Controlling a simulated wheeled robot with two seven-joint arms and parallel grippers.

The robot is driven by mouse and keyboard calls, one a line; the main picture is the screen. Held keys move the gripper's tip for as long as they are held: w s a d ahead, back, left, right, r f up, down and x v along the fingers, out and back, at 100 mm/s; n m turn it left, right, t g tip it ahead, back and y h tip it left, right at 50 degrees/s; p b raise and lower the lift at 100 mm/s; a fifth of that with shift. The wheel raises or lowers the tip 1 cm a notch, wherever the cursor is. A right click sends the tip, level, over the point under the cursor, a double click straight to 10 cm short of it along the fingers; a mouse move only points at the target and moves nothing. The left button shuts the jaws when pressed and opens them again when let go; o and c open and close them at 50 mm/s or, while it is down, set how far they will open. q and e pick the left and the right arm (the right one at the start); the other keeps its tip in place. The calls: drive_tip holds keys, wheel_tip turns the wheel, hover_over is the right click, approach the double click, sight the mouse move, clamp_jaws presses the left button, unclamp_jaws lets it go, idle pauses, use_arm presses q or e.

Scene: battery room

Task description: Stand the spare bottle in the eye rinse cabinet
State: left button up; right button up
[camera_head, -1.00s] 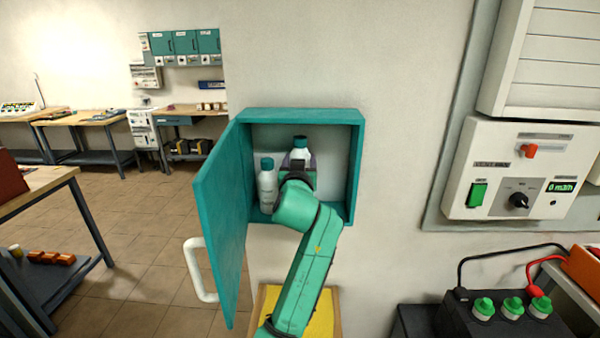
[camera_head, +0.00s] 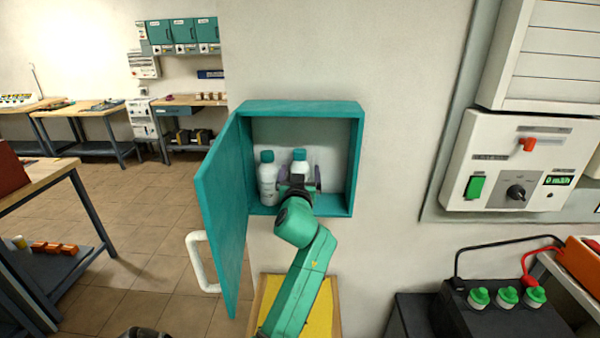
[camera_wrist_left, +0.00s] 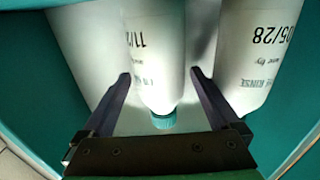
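The open teal eye rinse cabinet (camera_head: 357,160) hangs on the wall. A white bottle with a teal cap (camera_head: 267,180) stands inside on the left. The spare bottle (camera_head: 300,164), also white with a teal cap, is upright to its right, caps about level; its base is hidden by my gripper. My left gripper (camera_head: 300,182) reaches into the cabinet. In the left wrist view its fingers (camera_wrist_left: 160,75) are spread on either side of the spare bottle (camera_wrist_left: 155,50), with narrow gaps. The other bottle (camera_wrist_left: 255,55) is outside the right finger there. My right gripper is not seen.
The cabinet door (camera_head: 225,215) swings out to the left, close to my left arm. Free room shows right of the spare bottle inside. A yellow-topped stand (camera_head: 325,310) is below. A control panel (camera_head: 505,165) and black box with green caps (camera_head: 480,315) are at right.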

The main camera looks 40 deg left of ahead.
use_arm(q)
drive_tip(key=shift+r, duration=0.3)
drive_tip(key=b+v, duration=0.3)
drive_tip(key=v, duration=0.9)
drive_tip(key=shift+b, duration=0.4)
drive_tip(key=shift+f, duration=0.15)
